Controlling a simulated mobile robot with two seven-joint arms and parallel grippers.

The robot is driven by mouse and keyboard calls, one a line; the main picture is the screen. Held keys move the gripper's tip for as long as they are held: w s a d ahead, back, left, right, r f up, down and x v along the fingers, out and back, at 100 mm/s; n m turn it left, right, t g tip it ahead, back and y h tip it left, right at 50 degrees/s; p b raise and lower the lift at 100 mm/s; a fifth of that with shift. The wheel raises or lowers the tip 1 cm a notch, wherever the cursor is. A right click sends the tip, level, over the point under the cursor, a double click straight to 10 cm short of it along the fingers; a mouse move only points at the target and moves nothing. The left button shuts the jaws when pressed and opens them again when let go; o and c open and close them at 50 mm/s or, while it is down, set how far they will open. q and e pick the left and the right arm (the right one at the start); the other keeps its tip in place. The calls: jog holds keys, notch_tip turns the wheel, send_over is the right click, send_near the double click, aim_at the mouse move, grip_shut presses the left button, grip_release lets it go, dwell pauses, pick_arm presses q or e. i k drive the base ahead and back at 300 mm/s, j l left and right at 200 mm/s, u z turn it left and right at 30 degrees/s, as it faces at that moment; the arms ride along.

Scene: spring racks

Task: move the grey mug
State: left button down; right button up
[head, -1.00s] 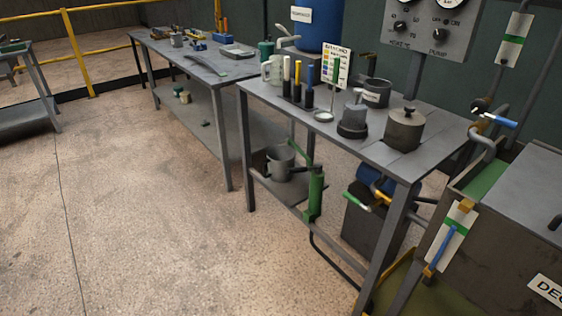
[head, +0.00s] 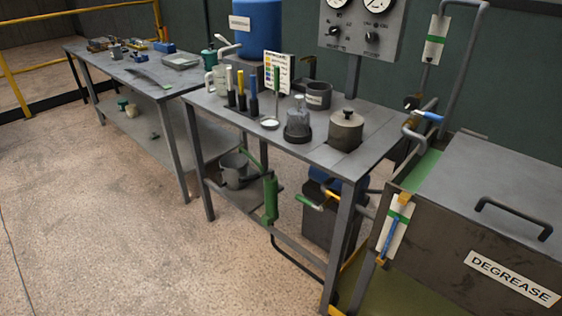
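A small grey cup-like thing (head: 116,52), which looks like a grey mug, stands on the far workbench (head: 150,75) at the upper left. It is too small to make out a handle. A dark grey cup-shaped container (head: 318,96) with a pale label stands at the back of the nearer workbench (head: 340,158). I cannot tell for certain which of the two is the grey mug. Neither of my grippers shows in the head view.
A degrease tank (head: 470,215) blocks the right. The floor (head: 110,220) at left is open.

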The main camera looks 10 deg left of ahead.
aim_at(234, 166)
jog(key=z, duration=1.55)
jog(key=j+z, duration=0.45)
jog(key=k+j+z, duration=0.2)
jog(key=j+z, duration=0.2)
jog(key=k+j+z, duration=0.15)
jog(key=j+z, duration=0.3)
jog(key=k+j+z, duration=0.2)
jog(key=z, duration=0.25)
jog(key=k+j+z, duration=0.2)
jog(key=z, duration=0.25)
jog(key=k+j+z, duration=0.1)
jog(key=k+z, duration=0.3)
jog(key=k+j, duration=0.1)
jog(key=k, duration=0.8)
jog(key=k+j+u, duration=0.15)
jog(key=k, duration=0.25)
jog(key=k+j+u, duration=0.15)
jog(key=k, duration=0.25)
jog(key=k+j, duration=0.15)
jog(key=j, duration=0.15)
jog(key=k+j+u, duration=0.15)
jog(key=k+j, duration=0.15)
jog(key=j, duration=0.3)
jog(key=k+l+u, duration=0.1)
jog(key=k+u, duration=0.2)
jog(key=k+l+u, duration=0.1)
jog(key=u, duration=0.15)
jog(key=k+j, duration=0.05)
